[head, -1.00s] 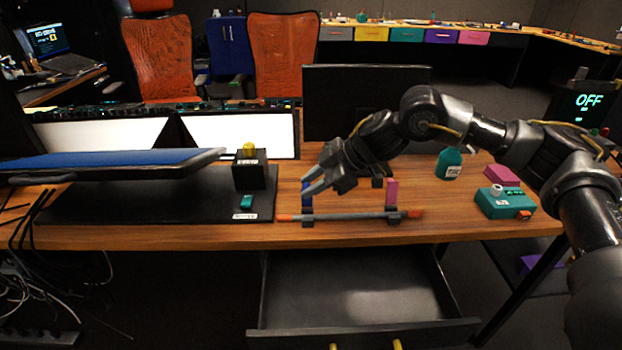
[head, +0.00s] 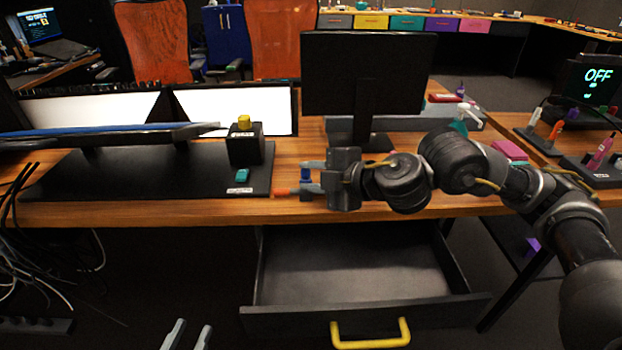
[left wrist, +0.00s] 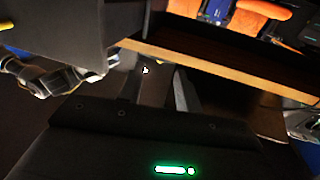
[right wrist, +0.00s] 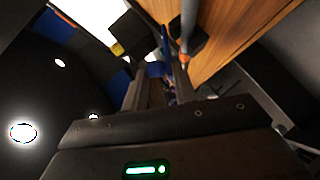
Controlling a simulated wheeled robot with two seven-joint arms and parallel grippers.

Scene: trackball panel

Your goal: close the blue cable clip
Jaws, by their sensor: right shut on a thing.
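The blue cable clip (head: 305,174) is near the front edge of the table, mostly covered by my right gripper (head: 308,178) in the head view. The right gripper comes from the right, with its fingers on either side of the clip, shut on it. In the right wrist view the blue part (right wrist: 156,69) shows between the fingers. The clip's lid angle cannot be told. A grey rod with an orange end (head: 281,192) lies by the clip. My left gripper (head: 192,335) is low at the bottom of the head view, fingers apart and empty, away from the clip.
An open drawer (head: 365,315) with a yellow handle juts out below the table. A black box with a yellow button (head: 244,145) stands left of the clip. A monitor (head: 362,75) stands behind my right arm.

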